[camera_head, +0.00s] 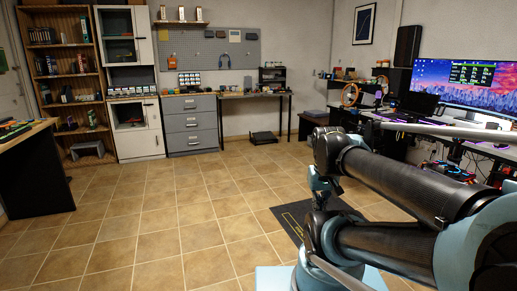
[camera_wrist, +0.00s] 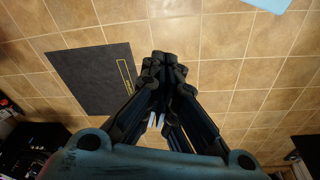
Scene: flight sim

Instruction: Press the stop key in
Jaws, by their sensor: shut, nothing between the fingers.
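I cannot make out a stop key in either view. My gripper (camera_wrist: 166,68) shows in the wrist view, its dark fingers drawn together with nothing between them. It points down over the tiled floor, beside a dark mat (camera_wrist: 95,78) with a yellow-lined mark. It touches nothing that I can see. In the head view my arm fills the right side, and I cannot clearly pick out the fingers there.
A desk (camera_head: 455,140) with a wide monitor (camera_head: 470,88) stands at the right, partly behind my arm. Grey drawers (camera_head: 190,124), a shelf unit (camera_head: 66,88) and a dark-sided table (camera_head: 38,175) stand farther off. The tiled floor (camera_head: 170,220) between is clear.

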